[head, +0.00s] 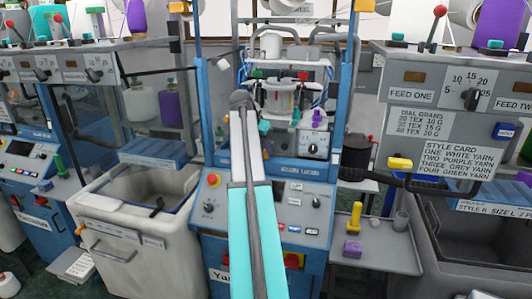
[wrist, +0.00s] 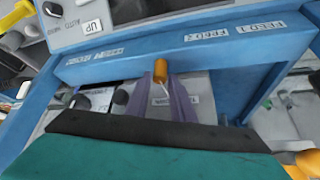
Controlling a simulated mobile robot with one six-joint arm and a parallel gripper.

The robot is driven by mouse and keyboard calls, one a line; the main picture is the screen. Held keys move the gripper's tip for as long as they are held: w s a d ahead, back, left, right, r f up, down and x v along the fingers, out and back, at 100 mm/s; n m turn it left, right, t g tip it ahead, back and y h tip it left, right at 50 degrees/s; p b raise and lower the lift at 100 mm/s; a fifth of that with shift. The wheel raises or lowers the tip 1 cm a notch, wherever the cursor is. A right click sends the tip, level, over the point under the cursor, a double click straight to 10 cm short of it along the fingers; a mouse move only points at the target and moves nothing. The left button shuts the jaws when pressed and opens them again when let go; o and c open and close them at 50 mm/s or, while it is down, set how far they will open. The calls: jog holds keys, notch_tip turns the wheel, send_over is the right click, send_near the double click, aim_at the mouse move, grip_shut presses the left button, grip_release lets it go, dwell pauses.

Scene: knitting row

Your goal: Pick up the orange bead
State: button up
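The orange bead (wrist: 160,66) shows in the wrist view as a small upright cylinder in front of a blue panel edge. A thin pale line runs down from it. My gripper (wrist: 162,86) has two purple fingers set apart, with a gap between them. The bead is at the far end of this gap, by the fingertips; whether a finger touches it I cannot tell. In the head view my arm reaches up across the middle machine, and I cannot make out the bead or the fingertips there.
The blue machine frame (wrist: 240,42) with upside-down feed labels surrounds the fingers. In the head view, a control panel (head: 300,205) lies below my arm, a pale bin (head: 120,245) stands left, and a shelf (head: 385,255) with a yellow tool (head: 355,218) and purple block (head: 352,249) is right.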

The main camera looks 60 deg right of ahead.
jog(key=shift+p+x, duration=0.3)
jog(key=shift+x, duration=0.9)
grip_shut()
